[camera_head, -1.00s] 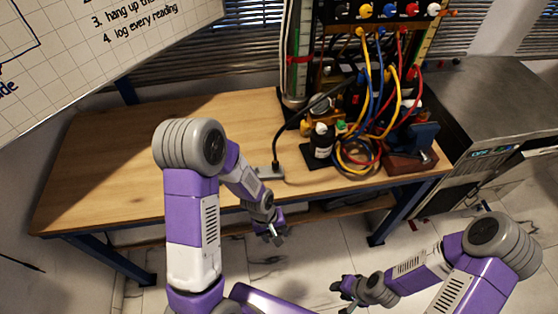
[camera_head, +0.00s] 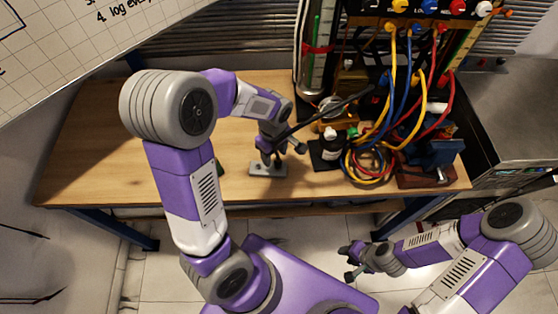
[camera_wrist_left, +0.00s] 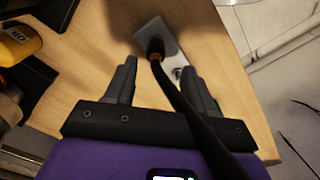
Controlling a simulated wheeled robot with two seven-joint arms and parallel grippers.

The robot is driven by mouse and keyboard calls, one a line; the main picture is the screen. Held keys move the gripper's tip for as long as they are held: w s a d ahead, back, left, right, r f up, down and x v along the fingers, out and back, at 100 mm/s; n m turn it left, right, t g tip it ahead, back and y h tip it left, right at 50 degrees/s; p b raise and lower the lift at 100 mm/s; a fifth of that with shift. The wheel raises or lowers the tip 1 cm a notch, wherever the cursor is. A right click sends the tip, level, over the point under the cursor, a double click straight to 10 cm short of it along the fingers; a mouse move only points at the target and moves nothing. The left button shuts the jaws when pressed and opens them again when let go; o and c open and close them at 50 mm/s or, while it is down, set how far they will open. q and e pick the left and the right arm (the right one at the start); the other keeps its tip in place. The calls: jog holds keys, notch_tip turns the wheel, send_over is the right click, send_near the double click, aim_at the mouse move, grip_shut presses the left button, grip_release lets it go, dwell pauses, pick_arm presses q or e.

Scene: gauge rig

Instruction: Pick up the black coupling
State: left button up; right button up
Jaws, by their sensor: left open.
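The black coupling (camera_wrist_left: 155,47) is the dark end of a black hose (camera_wrist_left: 185,110), with a brass-coloured band by it. It stands at a grey metal plate (camera_wrist_left: 159,34) on the bench. In the left wrist view, my open left gripper (camera_wrist_left: 160,68) points at it, one finger on each side of the hose; contact cannot be made out. In the head view, my left gripper (camera_head: 270,157) is low over the plate (camera_head: 267,170) and hides the coupling. My right gripper (camera_head: 350,263) is empty, its fingers apart, in front of the bench.
Coiled coloured hoses (camera_head: 368,162) and a blue vice (camera_head: 432,158) lie further right, below the gauge panel (camera_head: 415,10). The left part of the wooden bench (camera_head: 95,150) is clear.

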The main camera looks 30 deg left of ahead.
aim_at(278, 158)
pick_arm(q)
jog(key=f, duration=0.2)
jog(key=d+f+b, duration=0.1)
jog(key=f, duration=0.1)
jog(key=shift+w+d+f, duration=0.1)
jog(key=shift+w+f, duration=0.05)
jog(key=shift+f, duration=0.15)
grip_shut()
